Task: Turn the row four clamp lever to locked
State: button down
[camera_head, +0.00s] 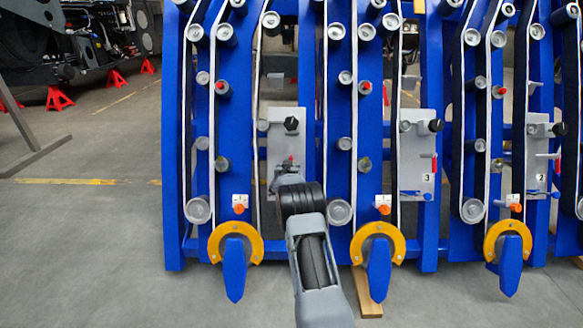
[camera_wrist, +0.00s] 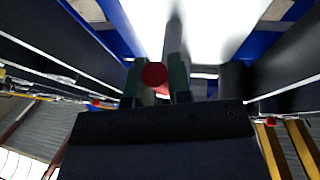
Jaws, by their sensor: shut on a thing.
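My gripper (camera_head: 288,167) is at the grey clamp plate (camera_head: 275,125) on the left of the blue frame. In the wrist view its two dark fingers (camera_wrist: 156,84) are closed around a lever with a round red end (camera_wrist: 154,74). A small red part of this lever (camera_head: 291,158) shows just above the gripper in the head view. My gripper and arm hide the rest of the lever and the lower plate, so no row number shows there and I cannot tell the lever's exact angle.
Blue uprights, rollers and yellow hooks (camera_head: 236,240) stand close around my arm.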

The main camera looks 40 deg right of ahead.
jog(key=shift+r, duration=0.1)
jog(key=c, duration=1.1)
grip_release()
jog(key=shift+w, duration=0.1)
jog(key=shift+o, duration=0.2)
jog(key=p+v, duration=0.4)
jog(key=v, duration=1)
jog(key=shift+w, duration=0.1)
